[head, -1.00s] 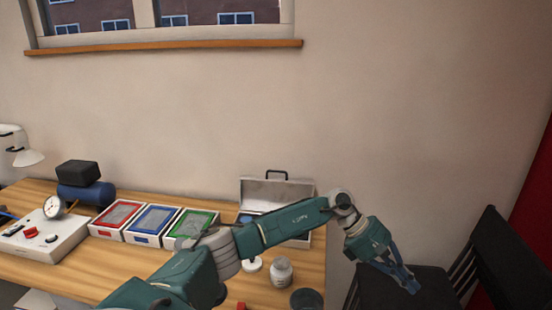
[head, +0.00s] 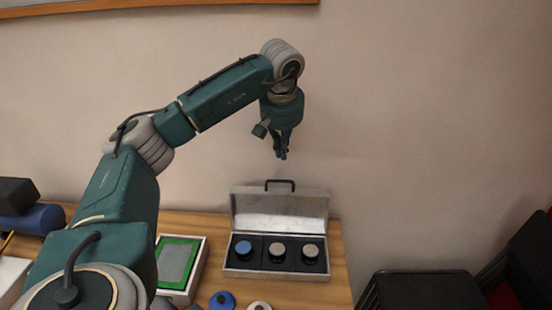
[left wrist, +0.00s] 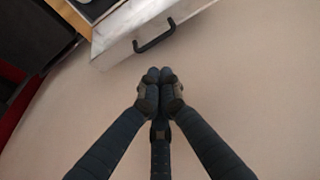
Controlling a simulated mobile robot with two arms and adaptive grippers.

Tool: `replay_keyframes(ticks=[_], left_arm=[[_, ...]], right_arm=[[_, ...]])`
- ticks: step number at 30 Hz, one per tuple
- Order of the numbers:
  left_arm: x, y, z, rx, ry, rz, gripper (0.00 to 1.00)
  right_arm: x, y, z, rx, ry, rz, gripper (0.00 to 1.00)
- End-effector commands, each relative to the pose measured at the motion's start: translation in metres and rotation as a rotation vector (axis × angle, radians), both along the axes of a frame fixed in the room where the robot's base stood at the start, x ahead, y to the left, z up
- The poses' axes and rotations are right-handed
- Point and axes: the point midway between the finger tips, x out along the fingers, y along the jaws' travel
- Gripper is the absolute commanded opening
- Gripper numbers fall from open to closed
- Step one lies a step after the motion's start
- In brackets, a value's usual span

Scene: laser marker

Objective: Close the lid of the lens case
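The silver lens case (head: 276,274) stands on the table with its lid (head: 280,212) raised upright at the back. A dark handle (head: 280,183) sticks up from the lid's top edge. Inside, in dark compartments, are a blue-topped lens (head: 243,249) and two grey-topped lenses (head: 277,251) (head: 310,252). My left gripper (head: 282,155) points down above the lid's handle, apart from it. In the left wrist view its fingertips (left wrist: 160,75) are together and empty, just short of the handle (left wrist: 155,36) and the lid (left wrist: 115,35). My right gripper is not in view.
A green-framed tray (head: 181,263) stands left of the case. A blue disc (head: 222,300) and a white disc (head: 259,306) lie in front. A wall is behind the table, and a dark chair (head: 425,290) stands at the right.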

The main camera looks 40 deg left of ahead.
Motion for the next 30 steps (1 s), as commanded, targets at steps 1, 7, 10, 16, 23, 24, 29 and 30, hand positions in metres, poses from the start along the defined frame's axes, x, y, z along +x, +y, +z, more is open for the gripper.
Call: replay_keyframes(ticks=[1,7,10,16,23,24,29,30], left_arm=[[0.000,0.002,-0.002,0.004,0.003,0.000,0.00],[0.005,0.008,-0.030,0.004,0.008,0.000,0.00],[0.010,0.012,-0.048,0.003,0.008,0.001,0.00],[0.018,0.017,-0.078,0.002,0.006,0.001,0.00],[0.022,0.019,-0.093,0.002,0.002,0.000,0.00],[0.022,0.019,-0.094,0.002,0.001,0.000,0.00],[0.022,0.019,-0.094,0.002,0.001,0.000,0.00],[0.022,0.019,-0.094,0.002,0.001,0.000,0.00]], right_arm=[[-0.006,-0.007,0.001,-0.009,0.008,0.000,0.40],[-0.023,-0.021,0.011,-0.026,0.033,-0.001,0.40],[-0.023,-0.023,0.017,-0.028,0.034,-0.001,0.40],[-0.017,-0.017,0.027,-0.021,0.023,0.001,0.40],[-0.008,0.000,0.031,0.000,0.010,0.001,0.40],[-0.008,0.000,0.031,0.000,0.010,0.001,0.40],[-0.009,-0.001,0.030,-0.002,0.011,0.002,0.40],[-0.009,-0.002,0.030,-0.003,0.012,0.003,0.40]])
